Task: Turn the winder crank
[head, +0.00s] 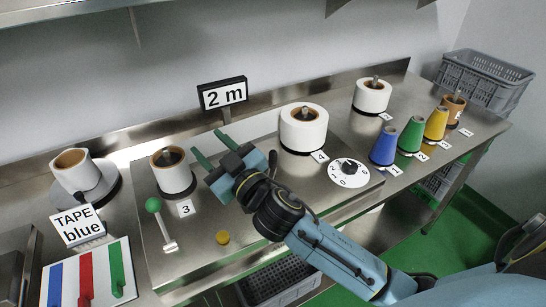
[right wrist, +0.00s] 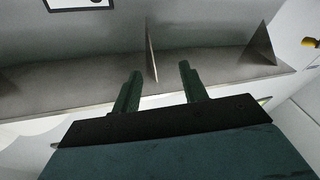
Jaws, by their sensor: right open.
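On the steel panel (head: 200,262) a lever with a green ball knob (head: 153,205) leans up and left from a small metal foot. It may be the winder crank; I cannot tell for sure. A white roll (head: 173,179) stands by card 3 and another white roll (head: 303,133) by card 4. My right gripper (head: 212,148) is open and empty, above the panel between these rolls, right of the green knob and apart from it. In the right wrist view its fingers (right wrist: 160,88) are spread with nothing held. It hides part of the panel. My left gripper is not in view.
A white dial (head: 348,174) and a yellow button (head: 222,238) are on the panel. A "2 m" sign (head: 222,94) stands behind. Coloured cones, such as the blue one (head: 384,147), stand right. A "TAPE blue" sign (head: 77,227) is left. A grey crate (head: 484,78) is far right.

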